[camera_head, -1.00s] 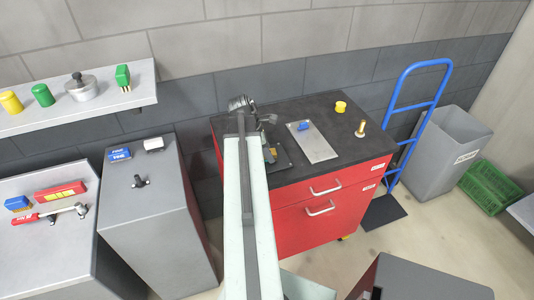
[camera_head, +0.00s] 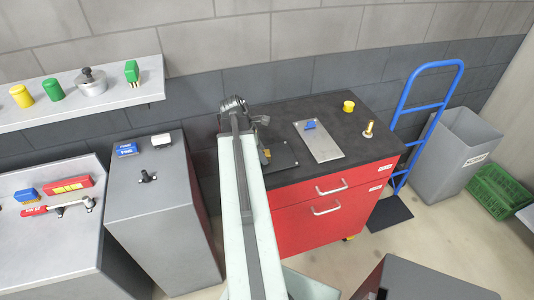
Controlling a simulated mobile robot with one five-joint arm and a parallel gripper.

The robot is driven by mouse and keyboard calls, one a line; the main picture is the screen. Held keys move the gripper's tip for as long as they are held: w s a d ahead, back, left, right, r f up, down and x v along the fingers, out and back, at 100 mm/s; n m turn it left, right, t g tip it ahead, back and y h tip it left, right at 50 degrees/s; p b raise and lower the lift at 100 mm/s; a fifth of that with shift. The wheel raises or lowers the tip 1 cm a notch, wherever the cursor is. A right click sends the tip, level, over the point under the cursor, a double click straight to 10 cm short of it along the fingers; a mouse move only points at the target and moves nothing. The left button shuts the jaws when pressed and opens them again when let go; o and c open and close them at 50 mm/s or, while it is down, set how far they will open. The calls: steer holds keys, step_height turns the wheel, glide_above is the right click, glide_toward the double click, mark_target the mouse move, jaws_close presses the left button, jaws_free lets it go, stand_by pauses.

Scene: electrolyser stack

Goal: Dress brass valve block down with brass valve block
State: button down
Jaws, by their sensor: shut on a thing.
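My arm runs up the middle of the picture, and its wrist stands over the left part of the dark top of the red cabinet (camera_head: 350,120). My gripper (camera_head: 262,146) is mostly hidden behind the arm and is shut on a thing. A small brass-coloured part (camera_head: 266,154) shows at the arm's right edge, low over a black plate (camera_head: 284,157). It may be the brass valve block in my gripper; I cannot tell whether it touches the plate. A brass fitting with a wide base (camera_head: 368,129) stands upright at the right of the cabinet top.
A grey metal plate (camera_head: 326,146) with a blue piece (camera_head: 310,125) on it lies right of the arm. A yellow cylinder (camera_head: 348,106) stands behind. A blue hand truck (camera_head: 412,125) is at the right. Grey cabinets (camera_head: 155,205) and a wall shelf (camera_head: 110,103) are at the left.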

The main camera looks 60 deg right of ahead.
mark_target(279, 156)
steer(key=shift+w+a+f, duration=0.15)
steer(key=shift+w+a, duration=0.1)
steer(key=shift+w, duration=0.05)
steer(key=shift+s+d, duration=1.1)
steer(key=shift+s+d+r+p, duration=0.15)
steer(key=shift+s+d+p, duration=0.05)
steer(key=shift+s+d, duration=0.35)
steer(key=shift+s+d+r+p, duration=0.15)
steer(key=shift+s+d, duration=0.4)
steer(key=shift+w+a, duration=0.1)
steer(key=shift+w+a+f, duration=0.2)
steer(key=shift+w+a, duration=0.75)
steer(key=shift+w, duration=0.05)
